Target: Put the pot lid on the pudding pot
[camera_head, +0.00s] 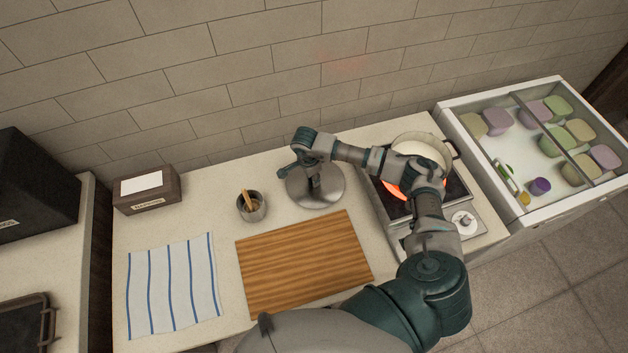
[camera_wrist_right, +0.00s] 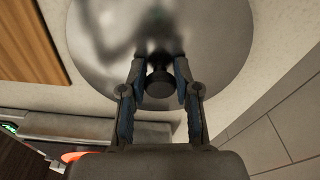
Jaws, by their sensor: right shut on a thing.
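The pot lid (camera_head: 326,196) is a round grey metal disc at the back middle of the counter, behind the cutting board. My right gripper (camera_head: 313,172) is over it, shut on its dark knob. In the right wrist view, the lid (camera_wrist_right: 100,50) fills the top middle, and the fingers of my right gripper (camera_wrist_right: 159,85) stand on both sides of the knob. I cannot tell whether the lid touches the counter. The pudding pot (camera_head: 412,146) stands on the stove to the right, pale inside, with no lid on it. My arm hides its front. My left gripper is out of view.
The stove (camera_head: 470,219) has a glowing red burner under the pot. A cutting board (camera_head: 300,262), striped towel (camera_head: 170,285), small cup with a wooden utensil (camera_head: 251,206) and brown box (camera_head: 147,190) lie left. A glass-topped case of tubs (camera_head: 480,175) stands right.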

